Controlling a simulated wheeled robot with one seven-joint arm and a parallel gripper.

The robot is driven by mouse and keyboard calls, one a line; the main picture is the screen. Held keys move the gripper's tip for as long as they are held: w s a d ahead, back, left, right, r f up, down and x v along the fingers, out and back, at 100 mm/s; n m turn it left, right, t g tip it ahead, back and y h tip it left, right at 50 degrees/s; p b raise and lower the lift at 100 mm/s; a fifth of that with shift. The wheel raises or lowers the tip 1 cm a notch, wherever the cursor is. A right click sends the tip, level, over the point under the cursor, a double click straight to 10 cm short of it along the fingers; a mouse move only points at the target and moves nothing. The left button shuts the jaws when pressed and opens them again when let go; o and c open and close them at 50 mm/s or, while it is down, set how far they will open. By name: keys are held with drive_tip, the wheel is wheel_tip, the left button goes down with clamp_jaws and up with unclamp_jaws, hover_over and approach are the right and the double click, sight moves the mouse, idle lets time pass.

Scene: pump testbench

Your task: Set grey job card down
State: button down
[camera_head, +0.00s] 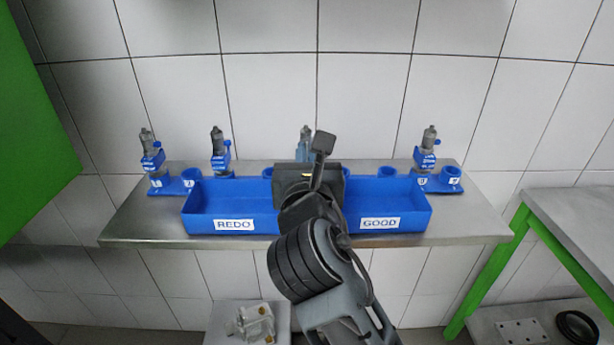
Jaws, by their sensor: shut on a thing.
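My gripper (308,178) is seen from behind, above the middle of the steel bench, over the space between the REDO and GOOD trays. Its body and wrist hide the fingers and what they are shut on. The grey job card cannot be made out clearly. A small dark grey square plate on a thin stem (323,142) rises at the gripper; I cannot tell whether it is the card or part of my arm. The blue REDO tray (202,226) is at the left and the blue GOOD tray (418,222) at the right. Both look empty where visible.
Several grey and blue pumps (150,150) stand in blue holders along the back of the steel bench (140,228), near the tiled wall. Bare bench lies at both ends. A green-framed table (580,215) stands at the right. A low stand (222,325) holds a part below.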

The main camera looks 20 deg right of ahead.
drive_tip(key=shift+f, duration=1.95)
drive_tip(key=shift+f, duration=0.1)
drive_tip(key=c, duration=1.3)
unclamp_jaws()
drive_tip(key=shift+o, duration=0.2)
drive_tip(key=shift+s+a, duration=0.1)
drive_tip(key=shift+s, duration=0.05)
drive_tip(key=b+v, duration=0.1)
drive_tip(key=v, duration=1)
drive_tip(key=shift+s, duration=0.3)
drive_tip(key=shift+a, duration=0.1)
